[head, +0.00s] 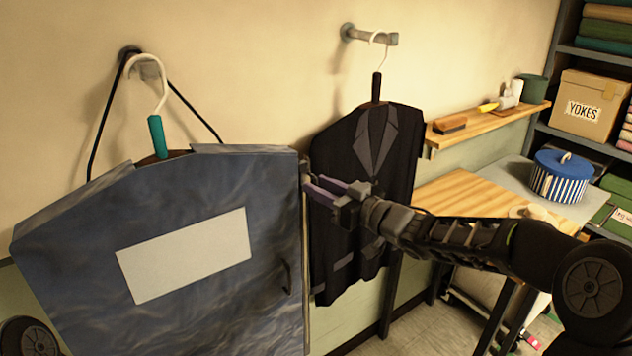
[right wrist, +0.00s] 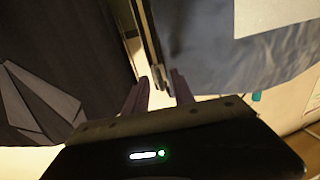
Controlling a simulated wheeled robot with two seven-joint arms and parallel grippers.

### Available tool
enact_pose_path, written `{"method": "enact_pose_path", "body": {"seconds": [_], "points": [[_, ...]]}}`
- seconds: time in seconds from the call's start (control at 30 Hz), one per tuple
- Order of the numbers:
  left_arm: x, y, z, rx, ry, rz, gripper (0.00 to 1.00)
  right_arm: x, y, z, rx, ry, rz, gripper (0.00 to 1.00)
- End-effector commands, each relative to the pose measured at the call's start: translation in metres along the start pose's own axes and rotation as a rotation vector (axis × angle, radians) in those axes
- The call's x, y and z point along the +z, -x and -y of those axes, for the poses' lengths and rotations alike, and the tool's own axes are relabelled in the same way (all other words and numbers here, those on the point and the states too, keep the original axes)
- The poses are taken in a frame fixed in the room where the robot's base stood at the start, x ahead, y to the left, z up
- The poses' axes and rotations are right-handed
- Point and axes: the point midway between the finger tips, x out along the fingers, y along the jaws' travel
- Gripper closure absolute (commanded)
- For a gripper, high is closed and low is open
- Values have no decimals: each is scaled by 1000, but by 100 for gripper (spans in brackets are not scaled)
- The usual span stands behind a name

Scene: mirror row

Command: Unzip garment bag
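The blue-grey garment bag (head: 200,215) hangs at the left on a white hook with a teal sleeve, a blank white label on its front. A zip-like strip (head: 305,260) runs down its right edge; the strip also shows in the right wrist view (right wrist: 148,40). A small grey piece (head: 304,168) sits near the strip's top; I cannot tell if it is the slider. My right gripper (head: 312,186) is at the upper part of this edge. In the right wrist view its fingers (right wrist: 160,80) are apart, with the strip's end near the gap; contact is unclear. My left gripper is out of view.
A dark suit jacket (head: 370,190) hangs just right of the bag, behind my right gripper. A wooden shelf (head: 490,125) holds brushes. Below it are a wooden table (head: 465,195) and a blue striped tin (head: 560,178). Shelving with a YOKES box (head: 588,103) stands at right.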

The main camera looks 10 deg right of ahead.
Motion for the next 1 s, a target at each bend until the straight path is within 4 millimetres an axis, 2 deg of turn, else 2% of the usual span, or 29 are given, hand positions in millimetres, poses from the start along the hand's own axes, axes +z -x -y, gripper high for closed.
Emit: {"method": "enact_pose_path", "body": {"seconds": [0.17, 0.43, 0.8, 1.0], "points": [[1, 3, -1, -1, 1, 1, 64, 0, -14, 0, 0, -1, 1, 70], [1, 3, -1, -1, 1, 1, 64, 0, -16, 0, 0, 0, 1, 70], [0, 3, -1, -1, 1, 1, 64, 0, -16, 1, -2, 0, 1, 100], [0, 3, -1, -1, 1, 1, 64, 1, -16, 2, -5, -1, 0, 100]]}}
